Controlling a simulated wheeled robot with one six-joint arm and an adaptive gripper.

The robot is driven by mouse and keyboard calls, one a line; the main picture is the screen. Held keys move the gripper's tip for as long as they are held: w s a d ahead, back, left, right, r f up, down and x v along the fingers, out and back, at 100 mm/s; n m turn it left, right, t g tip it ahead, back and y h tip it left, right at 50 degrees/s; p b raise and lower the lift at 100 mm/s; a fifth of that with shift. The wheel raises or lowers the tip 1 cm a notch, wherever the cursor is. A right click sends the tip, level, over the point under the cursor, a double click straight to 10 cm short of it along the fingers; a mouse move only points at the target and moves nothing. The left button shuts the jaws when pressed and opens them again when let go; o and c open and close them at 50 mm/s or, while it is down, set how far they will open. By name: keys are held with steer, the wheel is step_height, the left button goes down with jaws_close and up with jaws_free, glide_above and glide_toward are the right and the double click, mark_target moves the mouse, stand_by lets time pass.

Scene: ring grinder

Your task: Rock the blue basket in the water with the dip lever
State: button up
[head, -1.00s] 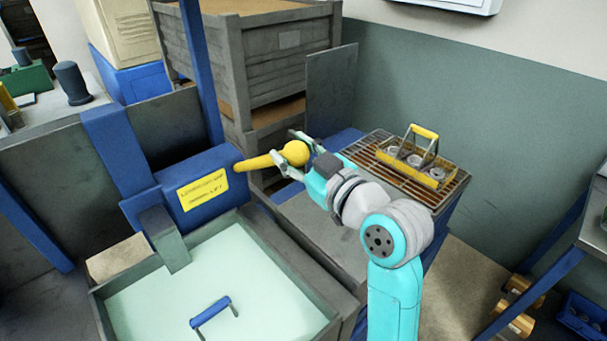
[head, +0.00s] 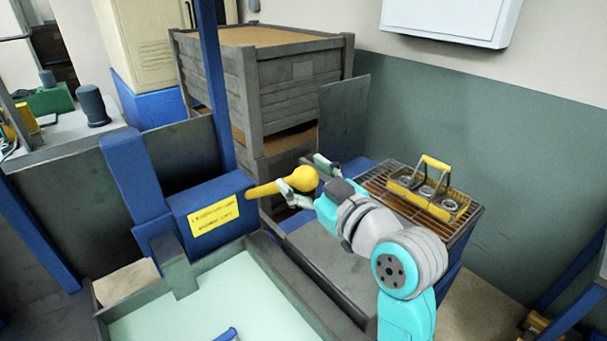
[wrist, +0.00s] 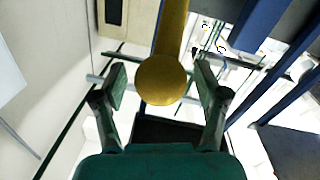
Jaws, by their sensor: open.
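The dip lever (head: 268,188) is a yellow bar ending in a round ball knob, sticking out to the right from a blue housing with a yellow label. My gripper (head: 301,174) is open, its fingers on either side of the knob. In the wrist view the knob (wrist: 162,80) sits between the two spread fingers, with gaps on both sides. The blue basket shows only as a bit of blue handle (head: 228,334) at the bottom edge, over the pale water of the tank (head: 205,305). The rest of the basket is out of view.
A yellow carrier (head: 430,200) with several metal rings stands on a rusty grate to the right of my arm. Grey wooden crates (head: 290,85) are stacked behind the lever. A blue post (head: 210,90) rises behind the housing.

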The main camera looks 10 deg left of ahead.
steer(key=v, duration=1.1)
steer(key=shift+s+d, duration=0.2)
steer(key=shift+s, duration=0.05)
